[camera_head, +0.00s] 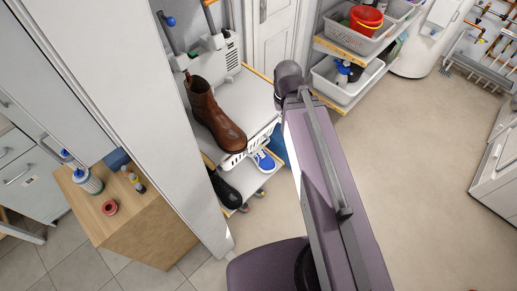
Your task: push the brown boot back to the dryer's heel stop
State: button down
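The brown boot (218,122) stands upright on the upper shelf of a rack, its shaft toward the back and its toe pointing to the lower right, over a white slotted piece (235,160) at the front edge. The dryer (224,60), a pale vented box with upright posts, stands behind the boot. The heel stop cannot be made out clearly, and I cannot tell whether the heel touches anything. My purple-grey arm reaches up from the bottom to a dark joint right of the rack. My gripper is not visible.
A pale panel (150,110) stands close left of the rack. Shelves with bins (345,88) are behind right. The floor (420,160) at right is open.

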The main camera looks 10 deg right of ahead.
aim_at(230, 138)
jog(key=z, duration=0.8)
jog(key=k, duration=1.05)
jog(key=u, duration=0.85)
